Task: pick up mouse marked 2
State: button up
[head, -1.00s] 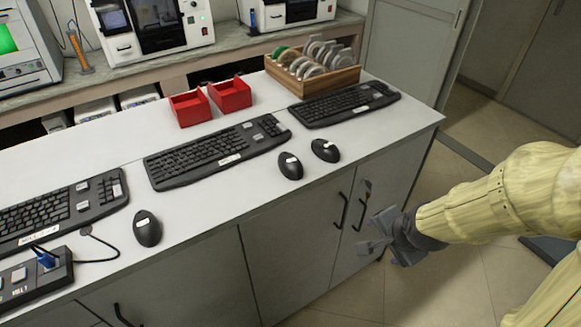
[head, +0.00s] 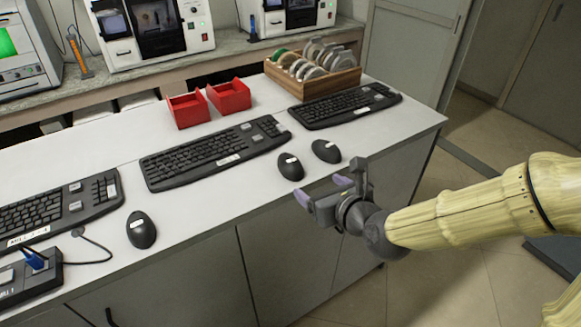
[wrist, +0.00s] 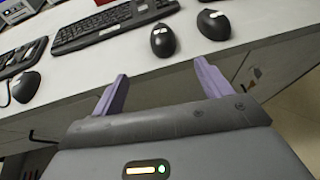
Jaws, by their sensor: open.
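Three black mice with small white labels lie on the white counter; I cannot read the marks, so I cannot tell which is mouse 2. One mouse (head: 141,231) is at the left, one (head: 290,168) in the middle and one (head: 326,152) at the right. In the wrist view the left mouse (wrist: 26,88), middle mouse (wrist: 163,42) and right mouse (wrist: 213,25) also show. My gripper (head: 322,189) is open and empty near the counter's front edge, close to the middle and right mice and apart from them. Its purple fingers (wrist: 161,75) point toward the middle mouse.
Several black keyboards (head: 217,154) lie behind the mice. Two red bins (head: 188,111) and a wooden rack (head: 333,84) of discs stand farther back. A black box with a blue plug (head: 32,272) is at the left. The counter front (head: 200,270) drops away below its edge.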

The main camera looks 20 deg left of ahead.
jog(key=shift+a+r+p, duration=0.1)
jog(key=shift+r+p, duration=0.1)
jog(key=shift+p, duration=0.1)
jog(key=p, duration=0.7)
send_near(291, 164)
jog(key=x, duration=0.3)
jog(key=f+x, duration=0.1)
jog(key=x, duration=0.2)
jog(key=shift+w+f, duration=0.1)
jog(key=shift+w+a+p, duration=0.3)
jog(key=shift+w+p, duration=0.15)
jog(key=shift+p, duration=0.1)
jog(key=p+x, duration=0.1)
jog(key=x, duration=0.3)
jog(key=shift+w, duration=0.2)
